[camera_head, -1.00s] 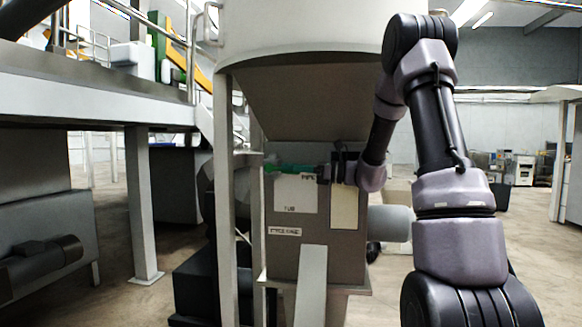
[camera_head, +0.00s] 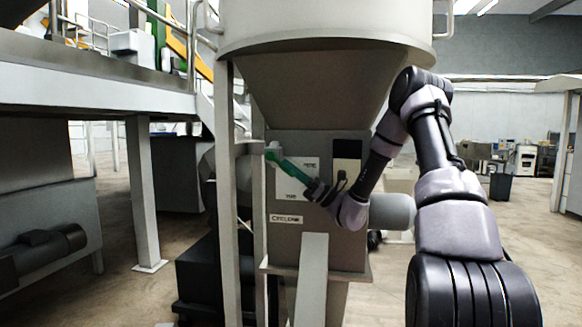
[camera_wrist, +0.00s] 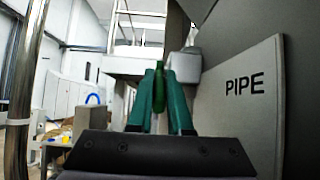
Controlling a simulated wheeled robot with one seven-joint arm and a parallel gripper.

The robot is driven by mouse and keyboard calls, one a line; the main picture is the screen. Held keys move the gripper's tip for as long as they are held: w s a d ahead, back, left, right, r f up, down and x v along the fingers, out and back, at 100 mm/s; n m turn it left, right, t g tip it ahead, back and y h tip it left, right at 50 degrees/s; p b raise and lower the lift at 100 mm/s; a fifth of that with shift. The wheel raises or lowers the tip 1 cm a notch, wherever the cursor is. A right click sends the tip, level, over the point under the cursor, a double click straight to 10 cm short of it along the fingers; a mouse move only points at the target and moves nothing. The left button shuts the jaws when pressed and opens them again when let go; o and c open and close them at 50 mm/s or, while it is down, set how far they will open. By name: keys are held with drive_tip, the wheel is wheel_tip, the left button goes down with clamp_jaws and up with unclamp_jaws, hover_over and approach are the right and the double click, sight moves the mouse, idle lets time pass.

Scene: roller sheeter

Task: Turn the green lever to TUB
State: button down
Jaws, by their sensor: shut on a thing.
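The green lever (camera_head: 285,164) is on the front of the grey machine box, with its pivot end at the upper left. It slants down to the right between the words PIPE and TUB on the white label plate (camera_head: 283,186). My gripper (camera_head: 312,186) is shut on the lever's lower right end. In the wrist view my gripper's green fingers (camera_wrist: 161,100) close on the green lever (camera_wrist: 158,88), which runs away from me. The PIPE side of the label plate (camera_wrist: 240,110) is close on the right there.
A large hopper (camera_head: 320,50) sits above the machine box, with a support post (camera_head: 226,190) left of the lever. A raised platform (camera_head: 90,90) stands at the left. Open floor lies at the right.

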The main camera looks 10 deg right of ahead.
idle(0.4)
drive_tip(key=c, duration=0.8)
unclamp_jaws()
drive_tip(key=shift+c, duration=0.2)
drive_tip(key=v, duration=1.1)
drive_tip(key=shift+w, duration=0.1)
